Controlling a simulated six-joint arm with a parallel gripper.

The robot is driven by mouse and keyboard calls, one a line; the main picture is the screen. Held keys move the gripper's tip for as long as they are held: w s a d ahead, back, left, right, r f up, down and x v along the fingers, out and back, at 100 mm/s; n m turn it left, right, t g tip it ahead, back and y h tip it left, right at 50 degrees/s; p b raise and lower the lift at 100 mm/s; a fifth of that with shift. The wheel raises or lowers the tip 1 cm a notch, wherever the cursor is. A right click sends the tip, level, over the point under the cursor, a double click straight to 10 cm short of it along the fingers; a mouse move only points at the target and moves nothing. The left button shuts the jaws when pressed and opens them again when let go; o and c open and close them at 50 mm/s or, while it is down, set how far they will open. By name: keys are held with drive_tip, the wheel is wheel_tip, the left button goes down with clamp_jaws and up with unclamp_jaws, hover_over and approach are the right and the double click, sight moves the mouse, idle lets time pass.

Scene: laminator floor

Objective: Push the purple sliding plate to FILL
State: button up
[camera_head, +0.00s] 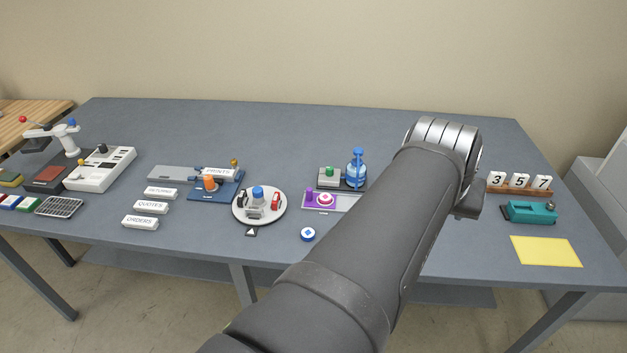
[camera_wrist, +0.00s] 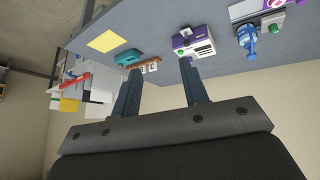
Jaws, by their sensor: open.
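A purple plate (camera_head: 341,203) lies right of the middle in the head view. It carries a purple upright block (camera_head: 309,195) and a red-and-white round piece (camera_head: 325,199); my arm hides its right end. Part of it shows at the top right edge of the wrist view (camera_wrist: 265,12). No FILL mark is legible. A separate white-and-purple device (camera_wrist: 194,43) shows in the wrist view; my arm covers it in the head view. My gripper (camera_wrist: 161,66) is open and empty, apart from the plate. Its fingers are hidden in the head view.
Behind the plate stand a blue pump-like piece (camera_head: 356,170) and a green-buttoned box (camera_head: 329,178). A round turntable (camera_head: 258,216) is left, a blue disc (camera_head: 308,234) in front. Number tiles (camera_head: 517,181), a teal device (camera_head: 530,212) and yellow sheet (camera_head: 545,251) lie right. The table's back is clear.

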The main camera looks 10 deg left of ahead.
drive_tip(key=w+d+r, duration=0.3)
drive_tip(key=w+r, duration=0.1)
drive_tip(key=w, duration=0.2)
drive_tip(key=n+g+y, duration=0.3)
drive_tip(key=n+y, duration=0.4)
drive_tip(key=n, duration=0.6)
hover_over(310, 189)
drive_tip(key=s+d, duration=0.5)
wheel_tip(310, 189, down, 15)
drive_tip(key=x, duration=1.1)
drive_tip(key=w+x, duration=0.1)
drive_tip(key=x, duration=0.5)
drive_tip(key=shift+a+f, duration=0.1)
drive_tip(key=shift+a, duration=0.2)
drive_tip(key=shift+d, duration=0.1)
clamp_jaws()
